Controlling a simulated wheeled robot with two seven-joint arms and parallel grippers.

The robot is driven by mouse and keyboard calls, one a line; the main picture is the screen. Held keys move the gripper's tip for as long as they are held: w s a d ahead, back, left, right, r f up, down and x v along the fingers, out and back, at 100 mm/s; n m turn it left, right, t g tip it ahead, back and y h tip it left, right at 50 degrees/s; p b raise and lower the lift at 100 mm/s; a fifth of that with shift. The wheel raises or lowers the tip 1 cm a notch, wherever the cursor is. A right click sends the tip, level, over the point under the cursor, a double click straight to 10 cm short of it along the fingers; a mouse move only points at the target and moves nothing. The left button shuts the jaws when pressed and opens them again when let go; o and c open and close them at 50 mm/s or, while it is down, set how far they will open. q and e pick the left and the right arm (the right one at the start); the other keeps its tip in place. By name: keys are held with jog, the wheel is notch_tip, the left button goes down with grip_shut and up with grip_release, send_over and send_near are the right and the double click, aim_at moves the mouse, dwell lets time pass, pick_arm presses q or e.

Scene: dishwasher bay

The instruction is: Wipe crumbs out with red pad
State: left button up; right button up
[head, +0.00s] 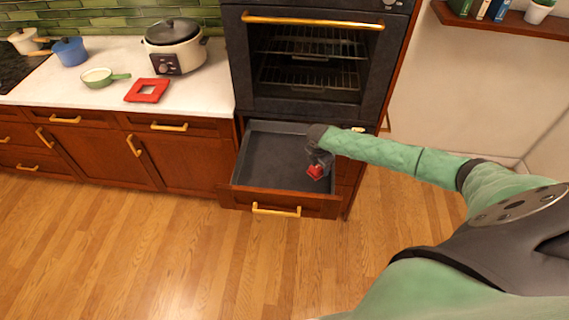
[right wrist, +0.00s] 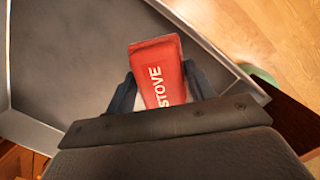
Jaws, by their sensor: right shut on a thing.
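The red pad (head: 315,172) is in my right gripper (head: 319,164), at the right side of the open drawer (head: 265,155) under the oven. In the right wrist view the red pad (right wrist: 157,70) has white lettering that reads "STOVE" and sits between the two dark fingers of the right gripper (right wrist: 162,88). The grey drawer floor (right wrist: 75,60) shows beside it. I cannot tell whether the pad touches the drawer floor. No crumbs can be made out in either view. My left gripper is not in view.
On the white counter are a rice cooker (head: 173,50), a red square frame (head: 147,98), a green-handled pan (head: 98,78) and a blue pot (head: 70,52). The wooden floor (head: 180,260) in front is clear.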

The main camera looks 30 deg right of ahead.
jog(key=shift+r, duration=0.9)
